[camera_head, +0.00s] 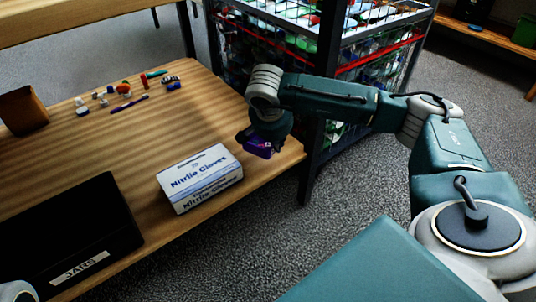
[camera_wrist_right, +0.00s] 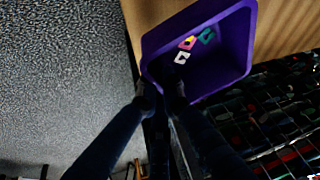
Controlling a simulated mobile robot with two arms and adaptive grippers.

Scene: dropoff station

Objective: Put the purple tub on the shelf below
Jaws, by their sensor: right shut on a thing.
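The purple tub (camera_head: 259,146) shows at the right end of the wooden surface, partly hidden by my right gripper (camera_head: 270,132) just above it. In the right wrist view the purple tub (camera_wrist_right: 235,68) is open, with a few small pink-yellow, white and green pieces inside. There my right gripper (camera_wrist_right: 160,92) is shut on its near rim. I cannot tell whether the tub touches the wood. The wooden shelf (camera_head: 150,125) runs under a higher wooden board (camera_head: 75,18) at the upper left. My left gripper is out of view.
A Nitrile Gloves box (camera_head: 200,178) stands left of the tub. A black box labelled JARS (camera_head: 70,235), a brown container (camera_head: 22,110) and several small coloured items (camera_head: 125,90) are on the same surface. A filled wire cage (camera_head: 375,50) stands behind my right arm.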

